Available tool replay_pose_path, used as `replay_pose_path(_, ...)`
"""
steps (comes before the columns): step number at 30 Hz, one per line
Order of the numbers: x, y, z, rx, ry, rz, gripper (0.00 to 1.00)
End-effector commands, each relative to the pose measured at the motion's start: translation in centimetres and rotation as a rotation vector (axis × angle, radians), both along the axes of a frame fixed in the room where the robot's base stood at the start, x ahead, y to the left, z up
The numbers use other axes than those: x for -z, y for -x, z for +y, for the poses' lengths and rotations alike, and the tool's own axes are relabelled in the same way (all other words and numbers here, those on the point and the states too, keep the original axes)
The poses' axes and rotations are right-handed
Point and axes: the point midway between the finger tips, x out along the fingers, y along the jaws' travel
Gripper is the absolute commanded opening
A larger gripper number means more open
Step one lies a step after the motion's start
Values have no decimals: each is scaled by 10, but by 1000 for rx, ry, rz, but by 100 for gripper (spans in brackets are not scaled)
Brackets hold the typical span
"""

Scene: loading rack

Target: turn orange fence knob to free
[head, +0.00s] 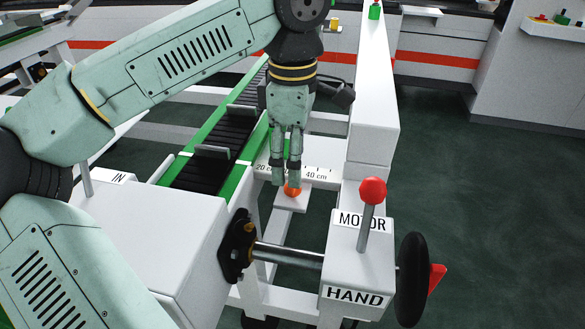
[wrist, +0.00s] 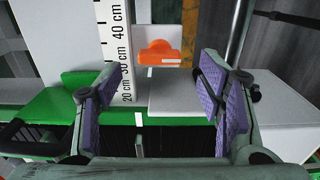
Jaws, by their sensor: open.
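The orange fence knob (wrist: 160,54) sits on a white block beside the printed centimetre scale (wrist: 118,50). In the head view the knob (head: 292,189) shows just below my fingertips, partly hidden by them. My gripper (head: 285,178) points down over it, open. In the wrist view my gripper (wrist: 165,95) has its purple finger pads wide apart, with the knob ahead of the gap between them and nothing held. I cannot tell whether a finger touches the knob.
A green-edged black conveyor (head: 205,160) lies left of the knob. A red-knobbed lever (head: 372,191) marked MOTOR and HAND stands at the front right, beside a black handwheel (head: 412,280). A metal shaft (head: 287,255) crosses in front. A tall white post (head: 373,100) stands right of my gripper.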

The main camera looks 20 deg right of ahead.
Motion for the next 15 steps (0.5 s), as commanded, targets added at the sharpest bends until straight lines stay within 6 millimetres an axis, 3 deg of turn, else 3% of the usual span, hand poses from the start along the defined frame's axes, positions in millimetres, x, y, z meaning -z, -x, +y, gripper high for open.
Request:
replay_pose_path(6, 30, 0, 0, 1, 1, 1, 62)
replay_pose_path(15, 40, 0, 0, 1, 1, -2, 62)
